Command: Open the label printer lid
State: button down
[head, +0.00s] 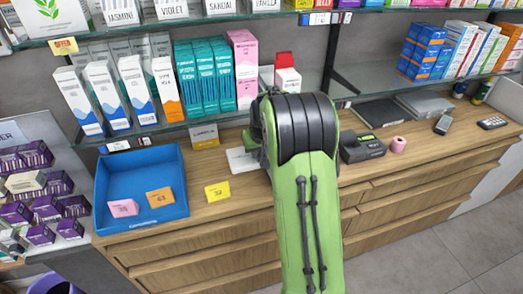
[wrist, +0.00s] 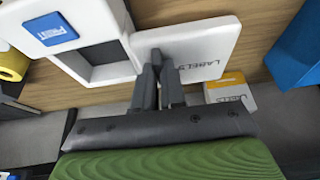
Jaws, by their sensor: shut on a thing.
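The white label printer (wrist: 88,22) is in the wrist view, with a blue PRINT button (wrist: 50,29) and a dark square opening (wrist: 105,57) in its body. Its white lid (wrist: 200,42), marked LABELS, extends to the right of the body, clear of the opening. My gripper (wrist: 158,58) is shut on the lid at its near left edge; the exact contact is partly hidden by the fingers. In the head view, a white flat part (head: 241,160) shows left of my arm; the rest of the printer and my fingers are hidden behind the arm.
A yellow-and-white labels box (wrist: 232,92) stands beside the lid. In the head view, a blue tray (head: 140,160) is left on the wooden counter, with a yellow card (head: 217,191) beside it. A dark box (head: 362,150) and pink roll (head: 398,144) are right. A loaded shelf (head: 160,128) overhangs the counter.

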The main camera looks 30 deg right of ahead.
jog(key=c, duration=1.2)
grip_release()
jog(key=p+v, duration=0.2)
jog(key=v, duration=1.3)
jog(key=shift+s+r, duration=0.2)
jog(key=shift+r, duration=0.15)
jog(key=shift+a, duration=0.1)
jog(key=s+a+r+n+t, duration=0.1)
jog(key=s+a+r+n, duration=0.15)
jog(key=s+a, duration=1.3)
jog(key=s+a+f+y, duration=0.1)
jog(key=s+f, duration=0.2)
jog(key=s, duration=0.5)
jog(key=shift+a+n, duration=0.35)
